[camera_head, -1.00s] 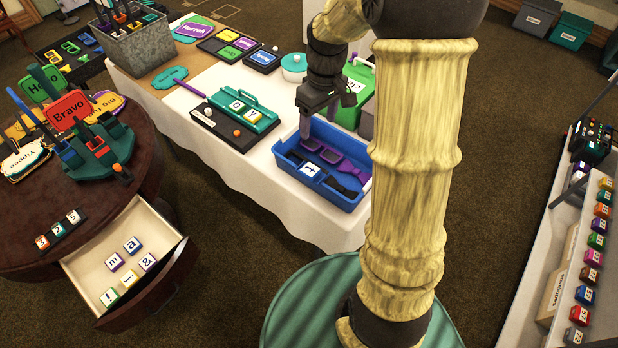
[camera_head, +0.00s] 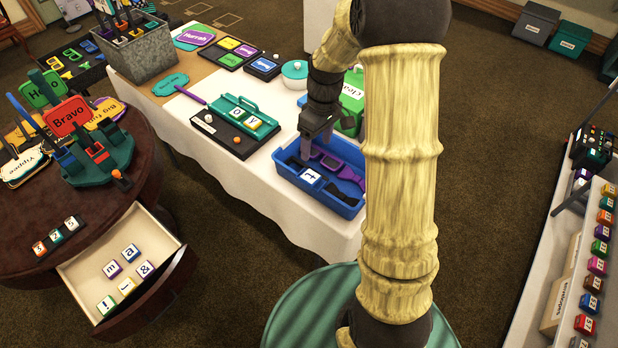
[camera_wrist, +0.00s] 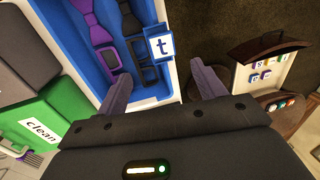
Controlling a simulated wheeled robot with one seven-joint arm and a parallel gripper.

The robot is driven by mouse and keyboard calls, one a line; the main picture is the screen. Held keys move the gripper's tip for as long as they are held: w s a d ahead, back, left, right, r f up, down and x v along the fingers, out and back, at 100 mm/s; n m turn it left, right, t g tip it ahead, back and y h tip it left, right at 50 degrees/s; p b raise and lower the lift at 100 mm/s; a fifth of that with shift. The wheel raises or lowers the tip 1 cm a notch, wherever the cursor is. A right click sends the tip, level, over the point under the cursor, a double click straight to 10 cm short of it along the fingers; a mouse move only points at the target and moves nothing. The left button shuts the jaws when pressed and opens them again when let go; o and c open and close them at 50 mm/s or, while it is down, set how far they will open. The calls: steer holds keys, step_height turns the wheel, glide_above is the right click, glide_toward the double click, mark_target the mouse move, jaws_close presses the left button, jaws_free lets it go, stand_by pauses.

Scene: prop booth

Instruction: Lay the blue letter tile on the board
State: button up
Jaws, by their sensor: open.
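The blue letter tile, a white-faced block with blue sides and the letter t (camera_wrist: 161,46), sits inside the blue tray (camera_head: 345,207) by its near-left wall; it shows in the head view too (camera_head: 310,176). My gripper (camera_wrist: 163,86) is open and empty. Its two purple-grey fingers point toward the tile, which appears between and beyond their tips in the wrist view. In the head view my gripper is over the left part of the tray. The dark board (camera_head: 215,131) with a teal holder (camera_head: 243,108) lies left of the tray and carries lettered tiles.
Dark and purple strap-like pieces (camera_head: 329,161) share the tray. A white ball (camera_head: 208,118) and an orange ball (camera_head: 237,140) are on the board. A green box (camera_head: 352,98) stands behind the tray. An open drawer (camera_head: 88,268) at left holds several tiles.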

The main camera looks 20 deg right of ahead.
glide_above(310, 176)
steer(key=d, duration=0.1)
steer(key=f, duration=0.5)
steer(key=shift+w+f, duration=0.25)
steer(key=shift+f, duration=0.05)
steer(key=shift+s+a+f+p, duration=0.1)
steer(key=shift+a+f+p, duration=0.05)
steer(key=shift+f, duration=0.7)
steer(key=shift+s+a+f+p, duration=0.1)
steer(key=shift+a+f+p, duration=0.1)
steer(key=shift+f, duration=0.65)
steer(key=shift+a+f+p, duration=0.1)
steer(key=shift+f+p, duration=0.05)
steer(key=shift+f, duration=0.7)
steer(key=c, duration=1.1)
steer(key=shift+r, duration=0.15)
step_height(310, 176, up, 10)
steer(key=shift+f+b, duration=0.1)
steer(key=shift+b, duration=0.2)
